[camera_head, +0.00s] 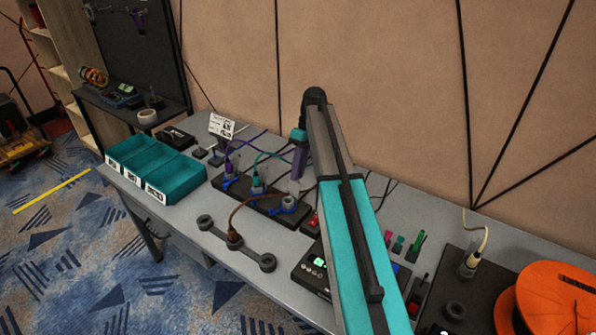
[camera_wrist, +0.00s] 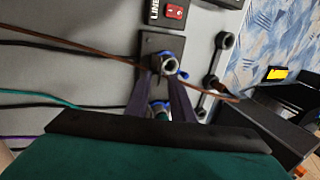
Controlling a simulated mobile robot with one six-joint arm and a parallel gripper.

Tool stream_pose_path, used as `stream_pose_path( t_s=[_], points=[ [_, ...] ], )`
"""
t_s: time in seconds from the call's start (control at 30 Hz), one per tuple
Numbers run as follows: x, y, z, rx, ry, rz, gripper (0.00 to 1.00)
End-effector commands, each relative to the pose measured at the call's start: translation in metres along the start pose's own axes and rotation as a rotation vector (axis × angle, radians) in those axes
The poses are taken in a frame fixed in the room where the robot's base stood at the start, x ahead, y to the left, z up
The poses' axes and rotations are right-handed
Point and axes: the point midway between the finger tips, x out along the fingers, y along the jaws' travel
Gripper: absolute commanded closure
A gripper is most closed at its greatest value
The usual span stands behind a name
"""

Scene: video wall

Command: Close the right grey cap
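A dark socket strip (camera_head: 246,194) lies on the grey table, with a purple plug (camera_head: 228,166) at left and a teal plug (camera_head: 257,181) in the middle. The right socket (camera_head: 289,202) is round and grey with blue parts and no plug; in the wrist view (camera_wrist: 167,63) it sits just beyond the fingertips. Its grey cap cannot be clearly told apart from the socket's ring. My gripper (camera_head: 297,178) points down over this socket. In the wrist view its two dark fingers (camera_wrist: 161,82) stand apart with nothing held between them. Contact with the socket cannot be told.
A black box with a red switch (camera_wrist: 174,12) is beside the strip. A dark bar with round ends (camera_head: 205,222) lies in front. Teal bins (camera_head: 176,181) stand left; an orange spool (camera_head: 548,300) is right.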

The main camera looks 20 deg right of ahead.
Motion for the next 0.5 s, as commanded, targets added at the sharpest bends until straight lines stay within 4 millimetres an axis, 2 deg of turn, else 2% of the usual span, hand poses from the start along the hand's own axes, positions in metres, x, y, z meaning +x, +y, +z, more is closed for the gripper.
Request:
stream_pose_path(
  t_s=[0.4, 0.5],
  points=[
    [0.0054, -0.0002, -0.0003, -0.001, 0.0, 0.0, 0.79],
    [0.0054, -0.0003, -0.0004, -0.001, 0.0, 0.0, 0.95]
  ],
)
